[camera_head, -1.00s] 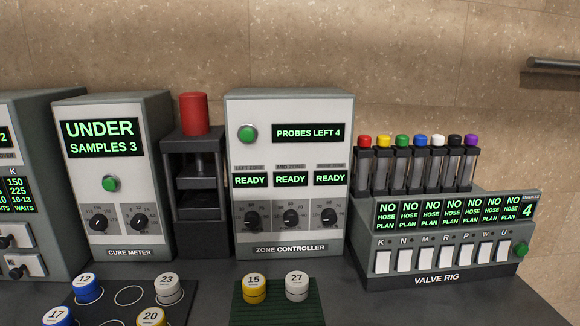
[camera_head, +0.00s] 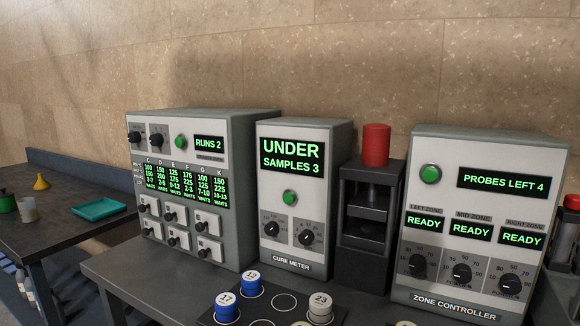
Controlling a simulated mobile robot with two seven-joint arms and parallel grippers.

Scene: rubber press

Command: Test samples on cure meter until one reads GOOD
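The cure meter (camera_head: 266,195) stands on the bench in the middle of the view. Its screen (camera_head: 291,154) reads UNDER, SAMPLES 3. It has a green button (camera_head: 289,198) and two dials below. In front of it a dark mat (camera_head: 262,300) with printed circles holds a blue puck 12 (camera_head: 252,284), a blue puck 17 (camera_head: 227,309) and a white puck 23 (camera_head: 320,308). More pucks are cut off at the lower edge. Neither gripper is in view.
A press with a red top (camera_head: 376,146) stands right of the meter, then the zone controller (camera_head: 408,262), reading PROBES LEFT 4 and READY three times. A unit reading RUNS 2 (camera_head: 209,144) stands left. A side table holds a teal tray (camera_head: 98,209) and a yellow funnel (camera_head: 41,182).

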